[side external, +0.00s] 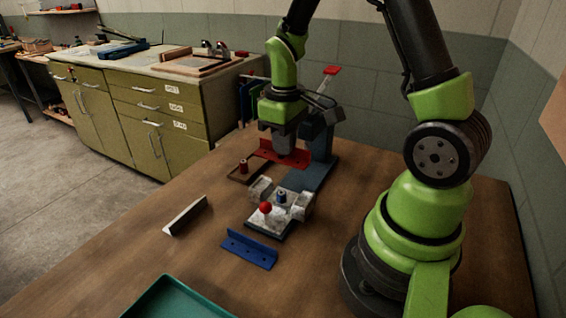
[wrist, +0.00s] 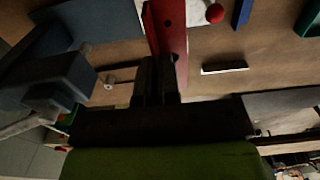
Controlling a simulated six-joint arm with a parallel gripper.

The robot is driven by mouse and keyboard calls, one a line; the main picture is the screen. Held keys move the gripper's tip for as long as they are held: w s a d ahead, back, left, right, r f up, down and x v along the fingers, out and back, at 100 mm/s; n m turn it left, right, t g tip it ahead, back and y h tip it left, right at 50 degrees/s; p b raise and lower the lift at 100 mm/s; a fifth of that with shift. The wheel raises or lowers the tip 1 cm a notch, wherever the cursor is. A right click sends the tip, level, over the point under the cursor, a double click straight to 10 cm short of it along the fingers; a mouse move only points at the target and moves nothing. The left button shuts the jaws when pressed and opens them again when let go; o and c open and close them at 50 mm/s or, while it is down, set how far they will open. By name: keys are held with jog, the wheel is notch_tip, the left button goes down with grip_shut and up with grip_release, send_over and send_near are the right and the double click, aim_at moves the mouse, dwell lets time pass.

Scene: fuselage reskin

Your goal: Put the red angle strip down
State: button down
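The red angle strip (side external: 286,153) is at my gripper (side external: 288,148) in the side view, beside the blue bench press (side external: 320,140). In the wrist view the red strip (wrist: 168,28) runs up from between my fingers (wrist: 157,78), which look closed on its near end. The far part of the strip is bare and has a dark hole. Whether its underside touches anything beneath cannot be told.
A grey clamp fixture (side external: 268,218) with a red ball knob stands in front. A blue angle strip (side external: 250,250), pale angle strip (side external: 187,215) and green tray (side external: 175,300) lie nearer.

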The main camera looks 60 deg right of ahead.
jog(key=w+a+r, duration=0.2)
jog(key=a+r, duration=0.2)
jog(key=a, duration=0.3)
jog(key=d, duration=0.2)
jog(key=s+d+f, duration=0.1)
jog(key=d, duration=0.1)
jog(key=s+d+f, duration=0.1)
jog(key=d, duration=0.2)
jog(key=shift+f, duration=0.25)
notch_tip(320, 180, down, 10)
jog(key=shift+r, duration=0.2)
jog(key=shift+f, duration=0.1)
jog(key=shift+f, duration=0.15)
jog(key=c, duration=1.3)
grip_release()
jog(key=shift+c, duration=0.2)
